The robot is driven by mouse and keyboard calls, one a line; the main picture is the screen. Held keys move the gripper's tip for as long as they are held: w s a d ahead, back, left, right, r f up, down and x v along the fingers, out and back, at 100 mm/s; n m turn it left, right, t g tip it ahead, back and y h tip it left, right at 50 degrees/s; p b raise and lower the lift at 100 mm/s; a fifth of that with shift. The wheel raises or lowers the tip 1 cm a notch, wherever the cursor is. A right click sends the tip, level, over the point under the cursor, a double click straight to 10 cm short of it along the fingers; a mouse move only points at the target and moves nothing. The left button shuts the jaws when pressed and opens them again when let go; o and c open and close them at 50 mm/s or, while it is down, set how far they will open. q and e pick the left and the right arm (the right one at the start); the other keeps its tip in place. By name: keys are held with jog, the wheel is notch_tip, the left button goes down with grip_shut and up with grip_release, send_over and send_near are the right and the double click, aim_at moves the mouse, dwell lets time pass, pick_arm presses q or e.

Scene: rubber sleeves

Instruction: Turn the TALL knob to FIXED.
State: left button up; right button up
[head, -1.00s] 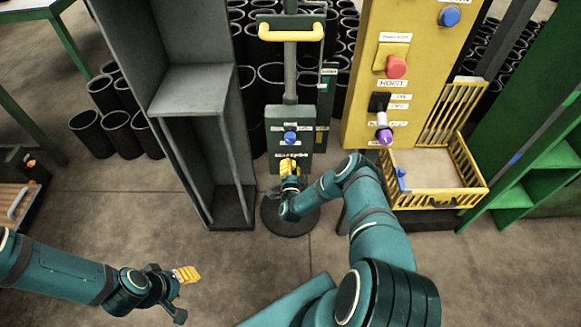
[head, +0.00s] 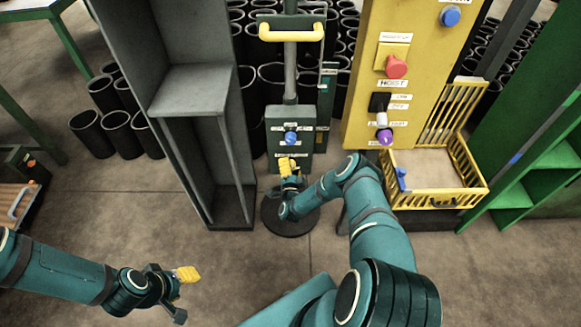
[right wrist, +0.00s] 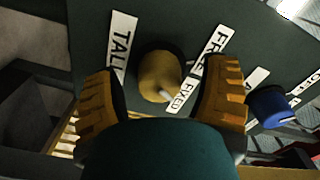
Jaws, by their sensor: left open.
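The TALL knob (right wrist: 157,72) is a round yellow-brown knob with a pale pointer mark, on a dark grey-green panel. In the right wrist view it stands beside a TALL label (right wrist: 121,48), with FREE (right wrist: 215,45) and FIXED (right wrist: 184,88) labels on its other side. The pale mark lies on the side near FIXED. My right gripper (right wrist: 163,88) has one yellow finger on each side of the knob, with gaps showing. In the head view my right gripper (head: 289,168) hides the knob on the post-mounted box (head: 275,116). My left gripper (head: 181,293) is open and empty, low at left.
A blue knob (head: 291,138) sits above my right gripper on the same box. A grey open cabinet (head: 196,92) stands close left. A yellow panel (head: 361,100) with red and purple knobs and a yellow basket (head: 463,185) stand right. The floor between my arms is clear.

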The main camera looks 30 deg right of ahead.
jog(key=shift+s+a, duration=0.1)
jog(key=v, duration=1.1)
jog(key=shift+s, duration=0.4)
jog(key=shift+w+a, duration=0.1)
jog(key=shift+a, duration=0.05)
